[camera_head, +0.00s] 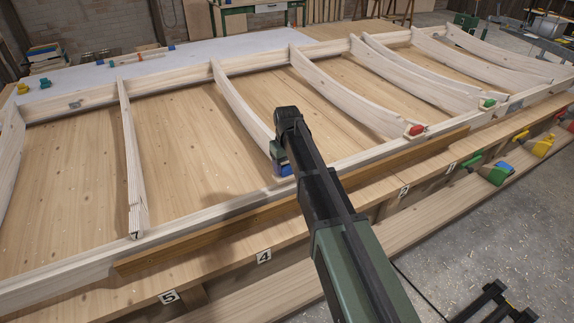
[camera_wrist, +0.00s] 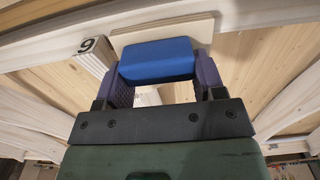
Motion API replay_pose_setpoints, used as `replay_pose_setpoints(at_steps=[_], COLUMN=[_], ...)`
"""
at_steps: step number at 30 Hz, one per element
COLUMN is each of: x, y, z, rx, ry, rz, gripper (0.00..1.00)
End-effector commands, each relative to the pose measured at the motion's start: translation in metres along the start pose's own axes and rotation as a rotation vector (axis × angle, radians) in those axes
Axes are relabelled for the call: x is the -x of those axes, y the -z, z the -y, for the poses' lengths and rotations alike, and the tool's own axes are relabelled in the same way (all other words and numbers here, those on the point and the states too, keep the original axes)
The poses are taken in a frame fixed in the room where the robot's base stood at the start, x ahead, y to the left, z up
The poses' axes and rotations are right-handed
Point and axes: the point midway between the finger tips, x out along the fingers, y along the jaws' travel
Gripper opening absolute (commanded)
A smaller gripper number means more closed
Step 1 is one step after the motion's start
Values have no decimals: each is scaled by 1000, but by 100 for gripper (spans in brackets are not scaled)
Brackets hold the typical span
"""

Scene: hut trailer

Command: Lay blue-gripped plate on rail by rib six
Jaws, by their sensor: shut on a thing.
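The plate (camera_wrist: 163,32) is a pale, thin board with a blue grip (camera_wrist: 157,60). My gripper (camera_wrist: 155,85) is shut on this grip, with a purple finger at each side. In the head view the blue grip (camera_head: 285,170) shows at the front rail (camera_head: 330,160), by the front end of rib six (camera_head: 243,107). The wrist view shows the rib's end with a black number six (camera_wrist: 87,45) just left of the plate. The plate lies along the rail (camera_wrist: 250,12) there; I cannot tell whether it touches it. My arm hides part of this spot in the head view.
Rib seven (camera_head: 132,160) stands to the left. A red-gripped plate (camera_head: 416,130) and a green-gripped plate (camera_head: 488,103) sit on the rail to the right. A brown strip (camera_head: 200,237) runs along the front.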

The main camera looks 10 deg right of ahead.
Motion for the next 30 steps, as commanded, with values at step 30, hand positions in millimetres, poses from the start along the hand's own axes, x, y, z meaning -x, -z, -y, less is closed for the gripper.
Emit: replay_pose_setpoints(at_steps=[30], x=[-20], y=[0], z=[0], rx=[0], ry=[0], rz=[0], gripper=[20])
